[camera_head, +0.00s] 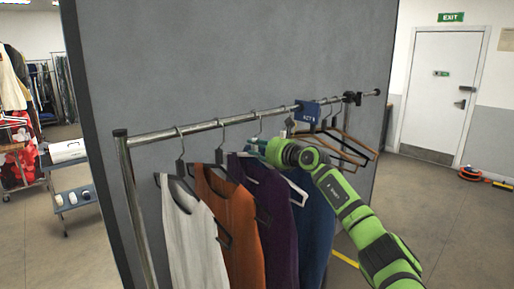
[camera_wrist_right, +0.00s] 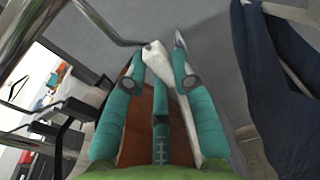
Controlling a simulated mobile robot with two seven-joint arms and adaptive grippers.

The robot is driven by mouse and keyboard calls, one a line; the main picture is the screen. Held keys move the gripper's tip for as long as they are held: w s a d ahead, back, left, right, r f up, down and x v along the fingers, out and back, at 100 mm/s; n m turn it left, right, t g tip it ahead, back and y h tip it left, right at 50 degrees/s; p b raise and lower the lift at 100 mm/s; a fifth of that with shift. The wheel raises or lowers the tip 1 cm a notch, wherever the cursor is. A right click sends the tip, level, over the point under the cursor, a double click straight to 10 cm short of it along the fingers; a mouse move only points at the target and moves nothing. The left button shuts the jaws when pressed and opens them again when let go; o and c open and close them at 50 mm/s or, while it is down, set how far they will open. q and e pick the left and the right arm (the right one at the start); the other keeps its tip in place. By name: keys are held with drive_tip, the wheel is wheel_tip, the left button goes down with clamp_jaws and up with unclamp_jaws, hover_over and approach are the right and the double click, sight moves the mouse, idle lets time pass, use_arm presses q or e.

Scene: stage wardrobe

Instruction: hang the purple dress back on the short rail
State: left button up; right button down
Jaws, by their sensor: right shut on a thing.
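My right gripper (camera_head: 254,147) reaches in from the right, just under the rail at the dress's hanger. In the right wrist view its teal fingers (camera_wrist_right: 157,62) are closed around a pale piece (camera_wrist_right: 155,54), apparently the hanger's neck. The purple cloth is not clear there. My left gripper is out of view.
A white garment (camera_head: 193,235) hangs at the rail's left. A blue sign (camera_head: 307,112) and empty hangers (camera_head: 345,150) are at its right. A grey partition (camera_head: 230,60) stands close behind. A trolley (camera_head: 78,197) is at left; floor by the door (camera_head: 438,95) is mostly clear.

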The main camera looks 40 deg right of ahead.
drive_tip(key=shift+r, duration=0.15)
drive_tip(key=c, duration=0.9)
unclamp_jaws()
drive_tip(key=shift+c, duration=0.2)
drive_tip(key=shift+s+a, duration=0.1)
